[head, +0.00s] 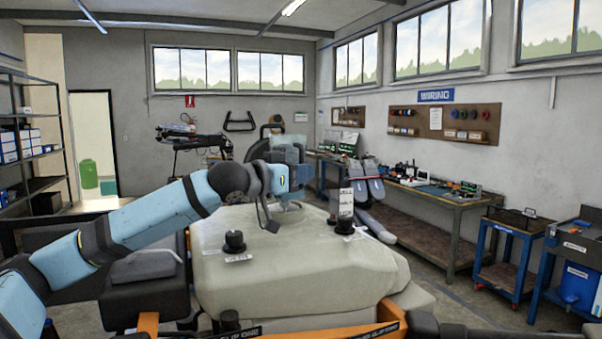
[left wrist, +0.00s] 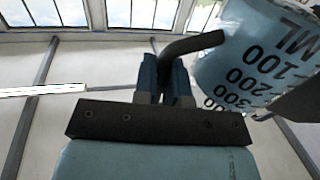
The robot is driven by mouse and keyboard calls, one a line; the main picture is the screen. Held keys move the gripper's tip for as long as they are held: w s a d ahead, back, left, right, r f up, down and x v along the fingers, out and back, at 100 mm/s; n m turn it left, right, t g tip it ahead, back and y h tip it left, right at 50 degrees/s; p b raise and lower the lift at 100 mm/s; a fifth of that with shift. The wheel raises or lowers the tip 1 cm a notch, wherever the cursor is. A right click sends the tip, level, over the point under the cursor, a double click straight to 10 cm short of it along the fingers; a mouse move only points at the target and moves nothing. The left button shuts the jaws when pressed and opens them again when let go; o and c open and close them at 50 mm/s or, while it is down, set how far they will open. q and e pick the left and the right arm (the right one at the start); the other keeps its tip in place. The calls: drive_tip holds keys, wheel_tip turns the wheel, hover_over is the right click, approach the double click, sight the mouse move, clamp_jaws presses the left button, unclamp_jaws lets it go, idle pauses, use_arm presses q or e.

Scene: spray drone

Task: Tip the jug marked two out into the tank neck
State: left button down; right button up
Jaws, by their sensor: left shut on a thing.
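My left gripper (head: 284,179) is shut on the dark handle (left wrist: 192,45) of a pale blue, see-through jug (head: 287,151). The gripper's blue fingers (left wrist: 166,72) close around that handle in the left wrist view. The jug (left wrist: 235,55) shows there at the upper right, with slanted black volume marks; its number is not visible. The jug is held above the far part of the big beige tank (head: 290,262). My right gripper is not in view.
Orange frame parts (head: 365,331) cross the front. A workbench (head: 440,192) and a blue cart (head: 510,245) stand at the right. Shelves (head: 35,150) are at the left.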

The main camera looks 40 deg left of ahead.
sight(298, 143)
use_arm(q)
drive_tip(key=shift+r, duration=0.15)
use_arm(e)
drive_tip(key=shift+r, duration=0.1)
